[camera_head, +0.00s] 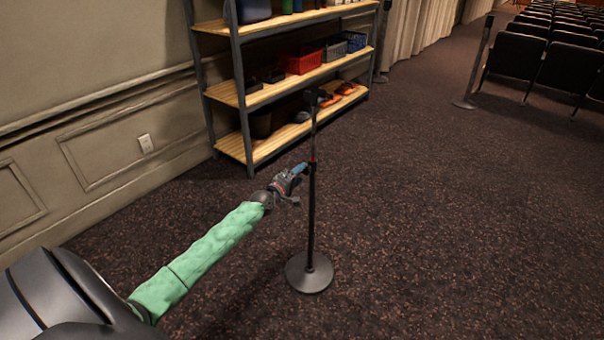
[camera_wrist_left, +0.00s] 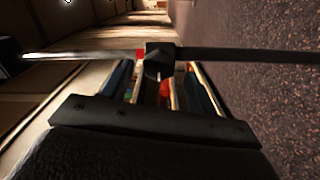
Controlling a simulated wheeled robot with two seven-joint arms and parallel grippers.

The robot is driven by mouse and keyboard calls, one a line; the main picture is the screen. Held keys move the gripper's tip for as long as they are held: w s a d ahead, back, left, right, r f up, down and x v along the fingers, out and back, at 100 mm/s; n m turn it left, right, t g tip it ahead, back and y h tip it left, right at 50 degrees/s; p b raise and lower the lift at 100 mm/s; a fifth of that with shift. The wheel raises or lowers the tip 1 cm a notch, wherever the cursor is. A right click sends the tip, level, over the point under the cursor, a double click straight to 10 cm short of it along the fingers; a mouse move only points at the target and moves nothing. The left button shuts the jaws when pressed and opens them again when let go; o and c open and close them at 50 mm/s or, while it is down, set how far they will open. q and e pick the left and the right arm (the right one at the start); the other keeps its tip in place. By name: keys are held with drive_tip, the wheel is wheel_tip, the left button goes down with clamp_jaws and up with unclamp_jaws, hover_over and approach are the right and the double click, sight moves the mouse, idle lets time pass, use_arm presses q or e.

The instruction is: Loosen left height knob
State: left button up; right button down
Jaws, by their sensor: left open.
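A black microphone stand (camera_head: 311,225) stands upright on a round base on the carpet, in the middle of the head view. A red band marks its pole, with the dark height knob (camera_head: 312,168) just below, small and partly behind my gripper. In the left wrist view the pole runs across the picture and the black knob (camera_wrist_left: 159,60) sits near the middle, beside the red band. My left gripper (camera_head: 302,170) is open beside the pole at knob height. In the left wrist view its fingers (camera_wrist_left: 166,85) lie either side of the knob's line; contact cannot be told. My right gripper is not in view.
A metal shelf with wooden boards (camera_head: 270,90) stands behind the stand, with a red crate (camera_head: 301,60) and other items. A panelled wall (camera_head: 90,110) is at left. A barrier post (camera_head: 478,65) and rows of seats are at upper right. Carpet right of the stand is clear.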

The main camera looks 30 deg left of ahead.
use_arm(q)
drive_tip(key=s, duration=0.5)
drive_tip(key=shift+s+a, duration=0.25)
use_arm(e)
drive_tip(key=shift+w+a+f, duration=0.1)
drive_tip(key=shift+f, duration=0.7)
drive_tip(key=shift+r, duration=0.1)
